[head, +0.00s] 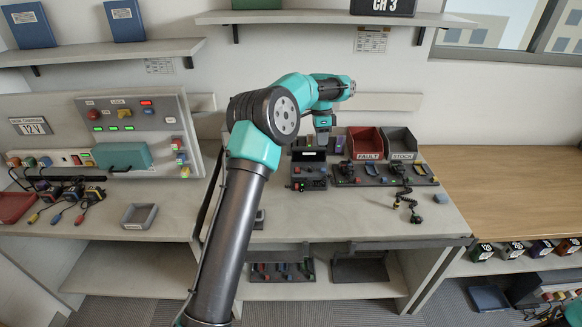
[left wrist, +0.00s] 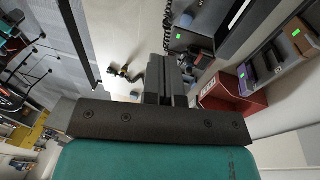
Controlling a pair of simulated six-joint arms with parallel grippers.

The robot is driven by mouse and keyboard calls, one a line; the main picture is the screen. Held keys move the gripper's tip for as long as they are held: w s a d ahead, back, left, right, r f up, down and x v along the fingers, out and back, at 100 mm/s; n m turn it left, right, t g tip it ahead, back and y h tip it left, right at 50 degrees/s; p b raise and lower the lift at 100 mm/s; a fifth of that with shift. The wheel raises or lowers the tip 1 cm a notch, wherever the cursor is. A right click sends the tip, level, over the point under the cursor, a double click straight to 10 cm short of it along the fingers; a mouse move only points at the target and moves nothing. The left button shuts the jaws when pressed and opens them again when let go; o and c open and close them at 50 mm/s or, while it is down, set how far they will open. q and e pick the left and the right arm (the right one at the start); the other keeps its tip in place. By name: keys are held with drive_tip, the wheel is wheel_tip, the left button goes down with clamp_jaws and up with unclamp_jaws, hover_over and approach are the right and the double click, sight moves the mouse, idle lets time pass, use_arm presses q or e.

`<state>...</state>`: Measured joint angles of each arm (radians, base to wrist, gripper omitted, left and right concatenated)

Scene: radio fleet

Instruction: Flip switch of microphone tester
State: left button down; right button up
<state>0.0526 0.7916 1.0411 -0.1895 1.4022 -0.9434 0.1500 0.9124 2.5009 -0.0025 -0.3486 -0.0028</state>
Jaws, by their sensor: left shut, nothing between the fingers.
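A dark box-shaped device (head: 312,177) with small coloured parts on its front stands on the bench, left of the red bin; it may be the microphone tester, but its label and switch are too small to make out. My left gripper (head: 322,136) points down just above and behind the front of this device, apart from it as far as I can tell. In the left wrist view its dark fingers (left wrist: 166,80) are together with nothing between them. My right gripper is in neither view.
A red FAULT bin (head: 365,143) and a grey STOCK bin (head: 399,143) stand right of the gripper. A dark rack with several small handsets (head: 385,173) lies in front of them. A coiled cord microphone (head: 409,203) lies on the bench. The bench front is mostly clear.

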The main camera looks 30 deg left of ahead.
use_arm(q)
hover_over(296, 172)
drive_tip(key=w+a, duration=0.2)
drive_tip(key=shift+w+d+r+y, duration=0.1)
drive_tip(key=shift+d+r+y, duration=0.05)
drive_tip(key=shift+r+y, duration=0.25)
drive_tip(key=shift+f, duration=0.1)
drive_tip(key=f, duration=0.4)
drive_tip(key=s+d+f, duration=0.1)
drive_tip(key=f, duration=0.4)
drive_tip(key=s+f, duration=0.1)
drive_tip(key=f, duration=0.3)
drive_tip(key=shift+d+f, duration=0.15)
drive_tip(key=shift+f, duration=0.2)
drive_tip(key=shift+w+d, duration=0.1)
